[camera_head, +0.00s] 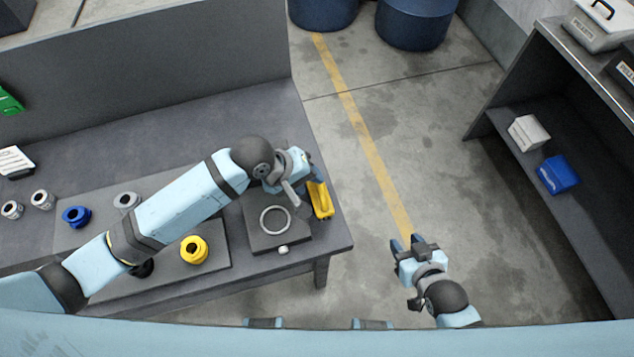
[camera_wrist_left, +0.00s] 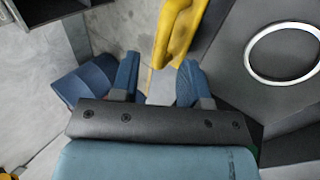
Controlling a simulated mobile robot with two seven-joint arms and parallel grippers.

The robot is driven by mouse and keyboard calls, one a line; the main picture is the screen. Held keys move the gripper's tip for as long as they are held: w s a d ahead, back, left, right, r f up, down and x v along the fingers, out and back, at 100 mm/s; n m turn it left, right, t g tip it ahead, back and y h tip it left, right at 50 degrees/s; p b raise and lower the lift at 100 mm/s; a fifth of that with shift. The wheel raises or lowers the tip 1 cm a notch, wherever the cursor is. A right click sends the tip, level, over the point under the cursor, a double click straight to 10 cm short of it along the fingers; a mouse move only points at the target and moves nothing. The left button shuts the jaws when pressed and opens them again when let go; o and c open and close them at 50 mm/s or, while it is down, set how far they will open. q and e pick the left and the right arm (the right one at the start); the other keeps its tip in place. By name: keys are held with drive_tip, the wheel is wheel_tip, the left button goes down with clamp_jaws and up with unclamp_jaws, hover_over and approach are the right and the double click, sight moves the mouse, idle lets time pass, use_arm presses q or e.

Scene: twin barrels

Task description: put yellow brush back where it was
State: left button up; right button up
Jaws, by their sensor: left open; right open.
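The yellow brush (camera_head: 321,199) is at the right edge of the grey workbench, beside the dark square plate with a ring. In the left wrist view the yellow brush (camera_wrist_left: 180,35) lies just beyond the fingertips, its near end in line with the gap between them. My left gripper (camera_head: 304,180) is open at the bench's right edge, right by the brush; its two blue fingers also show in the left wrist view (camera_wrist_left: 158,75). Contact with the brush cannot be told. My right gripper (camera_head: 407,243) is open and empty over the floor, right of the bench.
The dark plate (camera_head: 259,239) carries a light ring (camera_head: 275,220). A yellow spool (camera_head: 194,250), a blue spool (camera_head: 76,216) and other small parts stand on the bench (camera_head: 240,116). A shelf at right holds a blue bin (camera_head: 557,174). Two blue barrels (camera_head: 417,22) stand behind.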

use_arm(q)
drive_tip(key=v, duration=0.6)
drive_tip(key=shift+a+r, duration=0.15)
drive_tip(key=shift+r, duration=0.15)
use_arm(e)
drive_tip(key=shift+f, duration=0.1)
